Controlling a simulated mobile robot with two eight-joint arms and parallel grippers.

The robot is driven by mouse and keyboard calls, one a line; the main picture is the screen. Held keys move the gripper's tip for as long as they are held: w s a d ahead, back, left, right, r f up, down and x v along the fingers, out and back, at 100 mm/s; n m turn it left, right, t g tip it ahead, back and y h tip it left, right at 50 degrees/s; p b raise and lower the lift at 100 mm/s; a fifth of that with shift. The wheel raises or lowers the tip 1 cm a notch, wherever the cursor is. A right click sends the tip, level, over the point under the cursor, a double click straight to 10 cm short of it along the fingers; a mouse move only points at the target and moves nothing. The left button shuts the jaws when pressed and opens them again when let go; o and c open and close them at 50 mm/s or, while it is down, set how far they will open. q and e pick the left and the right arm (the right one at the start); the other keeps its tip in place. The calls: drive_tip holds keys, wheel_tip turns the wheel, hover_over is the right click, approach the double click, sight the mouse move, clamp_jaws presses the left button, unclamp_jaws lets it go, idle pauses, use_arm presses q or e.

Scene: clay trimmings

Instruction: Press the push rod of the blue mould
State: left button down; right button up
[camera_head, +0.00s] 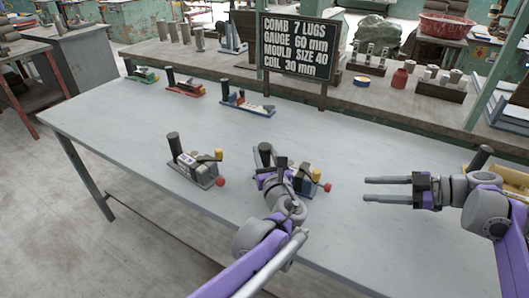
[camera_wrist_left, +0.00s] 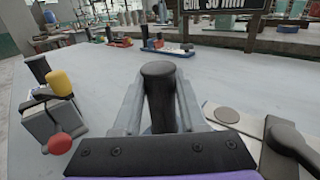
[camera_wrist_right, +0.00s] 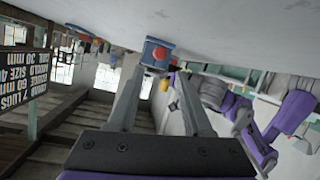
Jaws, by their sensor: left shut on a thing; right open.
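The blue mould (camera_head: 296,180) stands on the table with a yellow knob and a red-tipped push rod (camera_head: 327,187) pointing right. In the right wrist view the red tip (camera_wrist_right: 160,54) sits on the mould's blue end face. My left gripper (camera_head: 268,170) is shut on the dark upright post (camera_wrist_left: 158,92) at the mould's left end and hides part of the mould. My right gripper (camera_head: 388,188) is open and empty, its fingers pointing left at the push rod, with a clear gap between.
A similar grey mould (camera_head: 196,168) stands to the left, with its own red tip. Several small tools, including a blue-based one (camera_head: 246,106), line the table's back edge near the sign (camera_head: 298,48). The table front is clear.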

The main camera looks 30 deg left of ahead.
drive_tip(key=c, duration=0.7)
clamp_jaws()
drive_tip(key=m, duration=0.2)
drive_tip(key=r+m+h, duration=0.1)
drive_tip(key=m, duration=0.4)
drive_tip(key=shift+w+a+r, duration=0.15)
drive_tip(key=shift+a+r, duration=0.1)
drive_tip(key=shift+r, duration=0.05)
drive_tip(key=r+m+h, duration=0.1)
drive_tip(key=m, duration=0.3)
drive_tip(key=r+m+h, duration=0.1)
drive_tip(key=m, duration=0.4)
drive_tip(key=s+r+m+t+h, duration=0.1)
drive_tip(key=m, duration=0.4)
drive_tip(key=shift+d+r+h, duration=0.15)
drive_tip(key=shift+r+h, duration=0.15)
drive_tip(key=shift+r, duration=0.05)
